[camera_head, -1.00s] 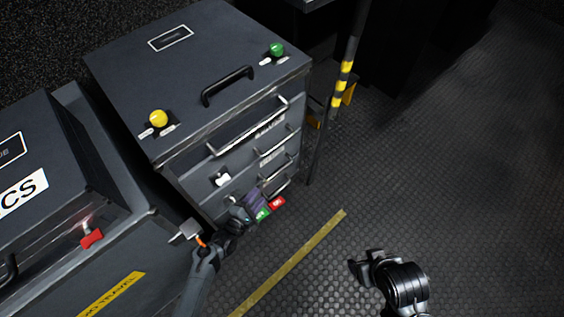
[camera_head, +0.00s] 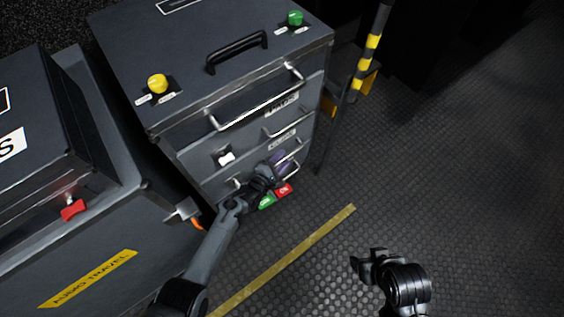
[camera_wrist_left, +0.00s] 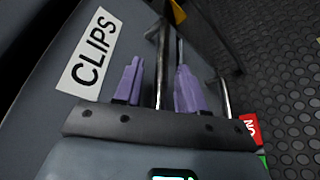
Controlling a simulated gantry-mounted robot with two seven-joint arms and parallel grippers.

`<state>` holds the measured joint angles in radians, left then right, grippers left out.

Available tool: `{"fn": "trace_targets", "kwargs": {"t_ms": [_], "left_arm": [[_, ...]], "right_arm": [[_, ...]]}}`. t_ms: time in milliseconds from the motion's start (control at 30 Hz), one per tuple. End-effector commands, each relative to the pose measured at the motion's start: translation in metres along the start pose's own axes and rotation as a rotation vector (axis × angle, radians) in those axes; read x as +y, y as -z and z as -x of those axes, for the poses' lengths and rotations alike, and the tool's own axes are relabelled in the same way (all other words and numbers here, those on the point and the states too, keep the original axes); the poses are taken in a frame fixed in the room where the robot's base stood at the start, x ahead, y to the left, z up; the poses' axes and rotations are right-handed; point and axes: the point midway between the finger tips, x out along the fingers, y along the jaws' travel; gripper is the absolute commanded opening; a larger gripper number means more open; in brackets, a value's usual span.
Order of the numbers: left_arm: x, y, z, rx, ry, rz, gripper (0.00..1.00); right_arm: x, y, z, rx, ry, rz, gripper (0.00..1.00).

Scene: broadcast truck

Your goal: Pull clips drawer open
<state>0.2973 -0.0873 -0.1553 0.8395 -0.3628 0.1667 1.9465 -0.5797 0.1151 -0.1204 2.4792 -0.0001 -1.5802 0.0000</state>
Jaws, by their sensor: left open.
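The clips drawer's white CLIPS label (camera_wrist_left: 91,60) shows large at the left in the left wrist view. A metal handle bar (camera_wrist_left: 161,60) beside it runs between the purple fingers of my left gripper (camera_wrist_left: 157,88). The fingers are apart, one on each side of the bar; I cannot tell whether either touches it. In the head view my left gripper (camera_head: 277,165) is at the lower drawers of the dark cabinet (camera_head: 195,170) and hides part of their fronts. My right gripper (camera_head: 364,262) hangs over the floor, away from the cabinet; its jaw opening is unclear.
An upper drawer handle (camera_head: 255,105) sticks out above my left gripper. A yellow-banded pole (camera_head: 367,55) stands right of the cabinet. A case with a red switch (camera_head: 73,210) is at left. Floor at right is clear.

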Motion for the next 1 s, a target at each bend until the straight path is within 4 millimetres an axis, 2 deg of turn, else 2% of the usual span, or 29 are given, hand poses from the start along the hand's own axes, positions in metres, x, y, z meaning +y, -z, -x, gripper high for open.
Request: {"fn": "trace_targets", "kwargs": {"t_ms": [367,400,667,1000], "left_arm": [[-0.0001,-0.0005,-0.0052,0.0,0.001,0.001,0.4],[-0.0001,-0.0005,-0.0052,0.0,0.001,0.001,0.39],[-0.0002,-0.0004,-0.005,0.0,0.001,0.001,0.0],[-0.0001,-0.0003,-0.0038,0.001,0.001,0.001,0.0]], "right_arm": [[0.0025,-0.0017,-0.0033,-0.001,-0.008,0.01,0.7],[0.0025,-0.0016,-0.0033,-0.001,-0.008,0.009,0.7],[0.0019,-0.0014,-0.0032,0.0,-0.006,0.007,0.7],[0.0001,-0.0006,-0.0018,0.001,0.0,0.0,0.7]]}}
